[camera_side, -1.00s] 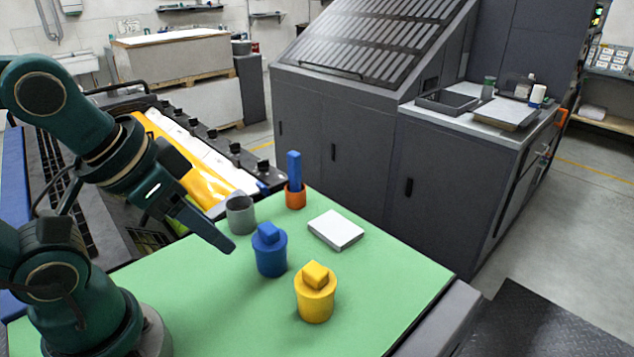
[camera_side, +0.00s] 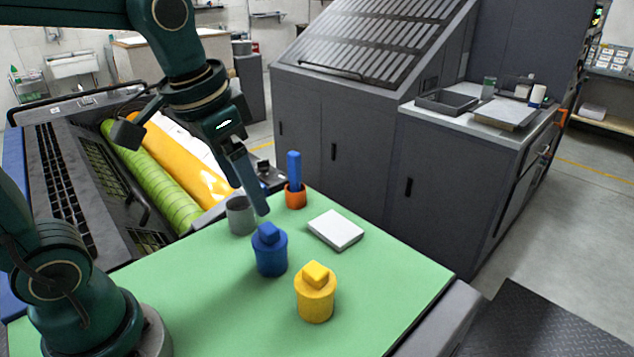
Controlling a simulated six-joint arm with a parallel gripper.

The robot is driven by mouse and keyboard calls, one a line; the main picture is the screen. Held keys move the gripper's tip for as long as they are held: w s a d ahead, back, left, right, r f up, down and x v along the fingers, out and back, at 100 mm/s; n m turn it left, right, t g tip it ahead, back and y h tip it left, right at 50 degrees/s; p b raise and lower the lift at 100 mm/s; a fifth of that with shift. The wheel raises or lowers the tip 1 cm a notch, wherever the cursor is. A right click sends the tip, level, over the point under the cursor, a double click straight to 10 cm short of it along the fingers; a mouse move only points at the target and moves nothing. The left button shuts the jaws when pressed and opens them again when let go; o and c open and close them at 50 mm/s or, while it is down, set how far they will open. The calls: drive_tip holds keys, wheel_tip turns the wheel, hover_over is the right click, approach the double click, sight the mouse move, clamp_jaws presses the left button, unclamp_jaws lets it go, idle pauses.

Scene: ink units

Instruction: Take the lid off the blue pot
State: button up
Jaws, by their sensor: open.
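The blue pot (camera_side: 271,260) stands upright on the green table top. Its blue lid (camera_side: 268,234), with a block-shaped knob, sits on it. My gripper (camera_side: 262,207) points down just above and slightly behind the knob in the picture. It is open with nothing seen between its fingers. The fingers overlap in this view, so the gap between them is hidden. I cannot tell whether they touch the knob; they look a little apart from it.
A yellow lidded pot (camera_side: 316,297) stands in front to the right. A grey cup (camera_side: 240,216) is close behind left. A white slab (camera_side: 336,230) lies to the right. The green table (camera_side: 210,300) is clear in front.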

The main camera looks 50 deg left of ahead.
drive_tip(key=g, duration=0.2)
hover_over(268, 227)
drive_tip(key=d, duration=0.1)
drive_tip(key=f, duration=0.3)
drive_tip(key=shift+s+f, duration=0.1)
drive_tip(key=shift+s, duration=0.25)
drive_tip(key=f, duration=0.2)
drive_tip(key=w+a+g, duration=0.1)
drive_tip(key=shift+f+n, duration=0.3)
drive_tip(key=shift+f, duration=0.1)
drive_tip(key=shift+s+f, duration=0.1)
drive_tip(key=shift+f, duration=2.55)
clamp_jaws()
